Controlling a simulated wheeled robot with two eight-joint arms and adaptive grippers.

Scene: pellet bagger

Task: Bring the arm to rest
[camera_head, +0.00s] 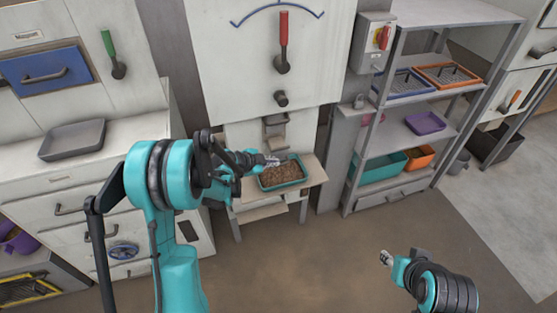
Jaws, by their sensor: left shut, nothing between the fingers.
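My left arm reaches in from the left, and its gripper (272,161) is shut with nothing in it. The gripper is over the back left part of a teal tray (303,180) filled with brown pellets; whether it touches the tray I cannot tell. The tray sits on a small stand (313,170) below the spout (275,126) of the white pellet machine (225,70). My right gripper (386,258) is low at the bottom right, over the bare floor. It is too small to tell whether its fingers are open.
A grey shelf rack (395,120) on the right holds several coloured trays and bins. A white cabinet (50,180) with a grey tray (72,140) on top stands at the left. A red-handled lever (283,40) is on the machine. The floor (330,250) in front is clear.

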